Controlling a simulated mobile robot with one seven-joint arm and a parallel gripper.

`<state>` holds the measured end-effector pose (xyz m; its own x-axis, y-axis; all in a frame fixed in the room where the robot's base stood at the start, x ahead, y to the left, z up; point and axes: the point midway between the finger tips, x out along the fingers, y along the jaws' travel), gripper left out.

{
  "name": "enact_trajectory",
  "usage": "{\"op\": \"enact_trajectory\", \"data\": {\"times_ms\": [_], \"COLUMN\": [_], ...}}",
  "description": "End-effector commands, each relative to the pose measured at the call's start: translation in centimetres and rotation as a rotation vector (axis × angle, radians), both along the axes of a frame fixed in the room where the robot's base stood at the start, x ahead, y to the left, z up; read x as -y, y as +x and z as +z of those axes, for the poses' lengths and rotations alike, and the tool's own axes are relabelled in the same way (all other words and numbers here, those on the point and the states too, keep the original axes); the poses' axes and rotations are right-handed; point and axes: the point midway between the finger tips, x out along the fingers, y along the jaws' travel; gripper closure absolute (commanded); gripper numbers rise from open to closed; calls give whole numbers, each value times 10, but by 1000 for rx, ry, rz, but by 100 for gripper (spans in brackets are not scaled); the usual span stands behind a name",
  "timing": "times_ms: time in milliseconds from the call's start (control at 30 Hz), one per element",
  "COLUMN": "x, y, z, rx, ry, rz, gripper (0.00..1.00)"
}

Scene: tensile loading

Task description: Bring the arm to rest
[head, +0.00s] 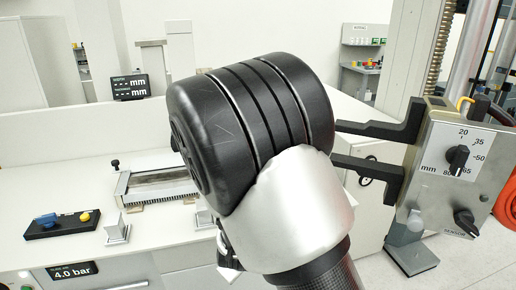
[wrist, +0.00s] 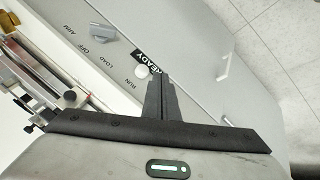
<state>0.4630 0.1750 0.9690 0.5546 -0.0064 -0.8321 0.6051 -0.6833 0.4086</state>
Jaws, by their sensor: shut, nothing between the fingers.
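My arm fills the middle of the head view, its black joint and silver link hiding part of the white bench. My gripper (wrist: 161,98) shows in the wrist view, its two dark fingers together with nothing between them. The fingers point at a grey panel (wrist: 190,50) with a knob (wrist: 102,33), a white button (wrist: 141,71) and a "READY" label. From this view I cannot tell whether the fingertips touch the panel.
A testing machine with black extensometer arms (head: 385,130) and a dial box (head: 455,165) stands right of my arm. Floor shows at lower right.

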Motion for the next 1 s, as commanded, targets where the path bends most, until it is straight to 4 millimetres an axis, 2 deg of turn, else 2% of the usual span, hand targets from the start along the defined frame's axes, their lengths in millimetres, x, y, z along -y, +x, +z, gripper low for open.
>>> {"op": "enact_trajectory", "data": {"times_ms": [33, 167, 267, 400, 500, 633, 800, 900, 1000], "x": [1, 9, 24, 58, 88, 127, 163, 172, 176], "y": [0, -13, -29, -62, -92, -134, -177, -189, -193], "z": [28, 90, 138, 198, 234, 264, 282, 285, 286], "rx": [-18, -82, -117, -143, -144, -128, -99, -90, -88], "ry": [91, 278, 382, 469, 491, 478, 444, 429, 424], "rz": [-44, -133, -193, -288, -371, -497, -641, -686, -704], "gripper": [100, 100, 100, 100, 100, 100, 100, 100, 100]}}
